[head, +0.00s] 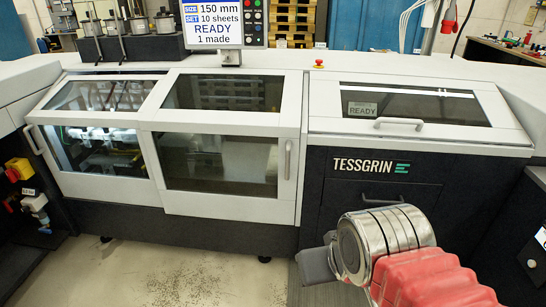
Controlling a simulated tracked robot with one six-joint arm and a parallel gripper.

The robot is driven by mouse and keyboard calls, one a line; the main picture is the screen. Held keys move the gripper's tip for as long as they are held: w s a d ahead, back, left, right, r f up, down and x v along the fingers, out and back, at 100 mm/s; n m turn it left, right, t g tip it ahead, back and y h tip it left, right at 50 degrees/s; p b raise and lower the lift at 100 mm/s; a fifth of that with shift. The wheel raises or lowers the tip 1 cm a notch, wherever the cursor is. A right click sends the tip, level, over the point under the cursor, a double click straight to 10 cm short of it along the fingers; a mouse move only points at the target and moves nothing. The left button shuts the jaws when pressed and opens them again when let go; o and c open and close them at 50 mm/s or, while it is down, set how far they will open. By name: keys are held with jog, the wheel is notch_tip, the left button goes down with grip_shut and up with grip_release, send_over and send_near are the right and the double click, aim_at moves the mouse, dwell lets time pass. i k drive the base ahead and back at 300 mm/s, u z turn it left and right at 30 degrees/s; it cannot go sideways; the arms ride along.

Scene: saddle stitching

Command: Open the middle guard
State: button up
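The middle guard (222,135) is a white-framed cover with dark windows on the front of the machine. It looks shut, with its frame flush against the machine front. Its upright handle (288,160) is on the right side of the frame. My gripper (317,264) is at the lower right, in front of the dark base panel and below and to the right of that handle, apart from it. Only a grey part of it shows past my silver wrist. Its fingertips are hidden, so I cannot tell whether it is open.
The left guard (96,186) has a handle (34,140) on its left edge and looks shut. The right cover (470,136) also looks shut and has a horizontal handle (398,124). A display (212,24) reading READY stands above the machine. Bare floor (170,275) lies in front, at left.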

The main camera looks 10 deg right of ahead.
aim_at(220, 145)
jog(key=u, duration=0.3)
jog(key=i, duration=1.4)
jog(key=u, duration=0.3)
